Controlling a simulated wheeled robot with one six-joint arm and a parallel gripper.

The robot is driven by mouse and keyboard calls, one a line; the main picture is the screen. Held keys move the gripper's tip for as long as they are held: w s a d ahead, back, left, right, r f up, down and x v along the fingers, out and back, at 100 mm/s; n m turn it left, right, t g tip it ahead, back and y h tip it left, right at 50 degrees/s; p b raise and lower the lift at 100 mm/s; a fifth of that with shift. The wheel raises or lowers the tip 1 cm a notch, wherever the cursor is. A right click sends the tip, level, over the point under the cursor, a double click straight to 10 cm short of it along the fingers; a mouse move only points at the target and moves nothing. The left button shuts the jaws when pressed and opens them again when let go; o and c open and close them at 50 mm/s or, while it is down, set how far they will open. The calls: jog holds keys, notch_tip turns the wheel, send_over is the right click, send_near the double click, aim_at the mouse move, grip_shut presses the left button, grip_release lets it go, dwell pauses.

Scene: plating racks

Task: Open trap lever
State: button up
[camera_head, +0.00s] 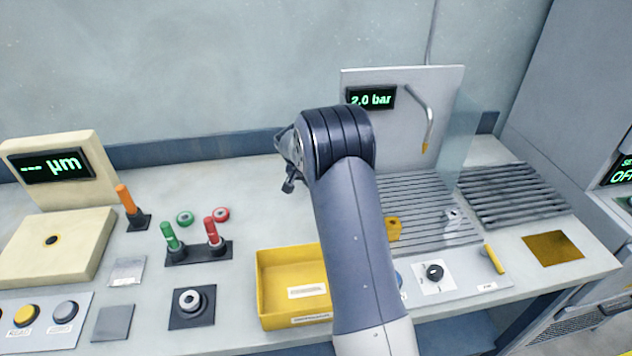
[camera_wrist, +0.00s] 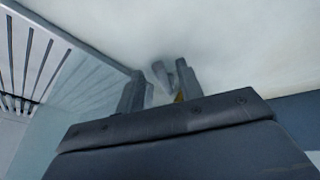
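A small yellow lever (camera_head: 493,259) stands tilted at the right front of the bench, on a pale labelled strip. I cannot tell for sure that it is the trap lever. My gripper (camera_head: 289,183) hangs above the back middle of the bench, left of the lever and well apart from it. My arm partly hides the gripper in the head view. In the wrist view, the fingers of my gripper (camera_wrist: 162,88) stand apart. Small grey shapes and a yellow bit show between them, too blurred to name; I see nothing clearly held.
A slatted drain (camera_head: 415,205) lies behind the lever, under a curved nozzle (camera_head: 430,128) and beside a clear pane (camera_head: 460,125). A yellow bin (camera_head: 283,261), red and green handles (camera_head: 212,231) and an orange handle (camera_head: 126,199) stand left. A dark ribbed rack (camera_head: 513,195) lies right.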

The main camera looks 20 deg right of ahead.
grip_shut()
dwell(0.3)
jog(key=shift+s+d+f+n+t+b, duration=0.25)
jog(key=shift+n+b, duration=0.25)
jog(key=shift+b, duration=0.3)
jog(key=shift+s+d+r+n+t+y+b, duration=0.15)
jog(key=shift+d+n+t+y+b, duration=0.15)
jog(key=shift+n, duration=0.45)
jog(key=shift+s+d+r+n+t+y+b, duration=0.15)
jog(key=shift+d+n+y+b, duration=0.15)
jog(key=shift+n, duration=0.45)
